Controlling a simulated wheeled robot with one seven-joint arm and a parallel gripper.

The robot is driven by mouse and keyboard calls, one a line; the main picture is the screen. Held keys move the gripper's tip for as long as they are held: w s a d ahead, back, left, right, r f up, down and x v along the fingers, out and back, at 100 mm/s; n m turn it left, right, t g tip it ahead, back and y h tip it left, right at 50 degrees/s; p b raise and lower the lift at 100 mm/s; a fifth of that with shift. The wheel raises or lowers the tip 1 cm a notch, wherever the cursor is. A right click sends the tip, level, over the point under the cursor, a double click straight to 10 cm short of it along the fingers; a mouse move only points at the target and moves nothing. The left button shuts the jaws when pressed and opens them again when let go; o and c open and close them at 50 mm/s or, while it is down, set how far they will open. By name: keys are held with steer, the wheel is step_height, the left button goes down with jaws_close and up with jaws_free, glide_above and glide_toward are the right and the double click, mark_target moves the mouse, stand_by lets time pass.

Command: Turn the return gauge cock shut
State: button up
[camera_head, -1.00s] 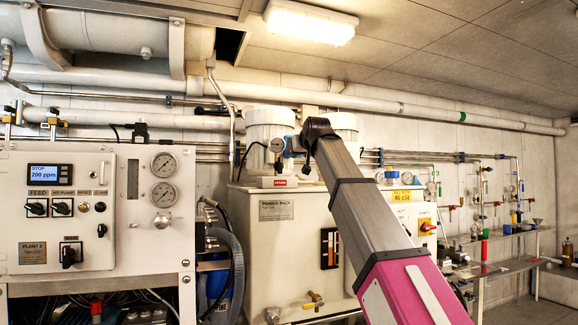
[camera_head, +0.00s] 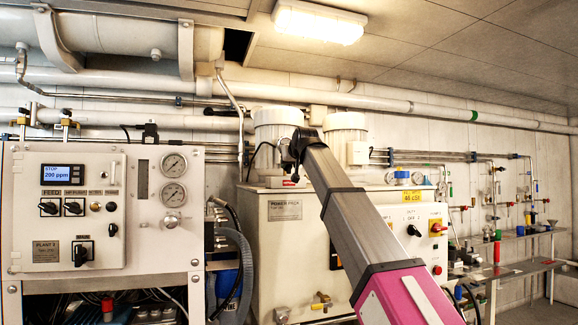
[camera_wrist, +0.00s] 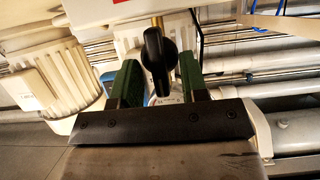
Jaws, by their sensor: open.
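The return gauge cock shows in the wrist view as a black lever handle (camera_wrist: 156,62) on a brass stem. The lever lies between the two green-padded fingers of my gripper (camera_wrist: 158,72), with a gap on each side. The fingers are open. In the head view my gripper (camera_head: 301,146) is a dark shape above the power pack tank (camera_head: 268,240), in front of the left white motor (camera_head: 273,128). It hides the cock and most of the gauge there. A pale round part (camera_wrist: 168,100) behind the lever is mostly covered by my gripper; I cannot read it.
The right white motor (camera_head: 345,132) stands close to my gripper. A ribbed cream motor (camera_wrist: 42,88) shows at left in the wrist view, with grey pipes (camera_wrist: 285,85) at right. A control panel (camera_head: 70,207) stands at left, and a bench (camera_head: 515,268) at right.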

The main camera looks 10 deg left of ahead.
steer(key=shift+w+a+f, duration=0.25)
steer(key=shift+w+a, duration=0.05)
steer(key=shift+w, duration=0.2)
jaws_close()
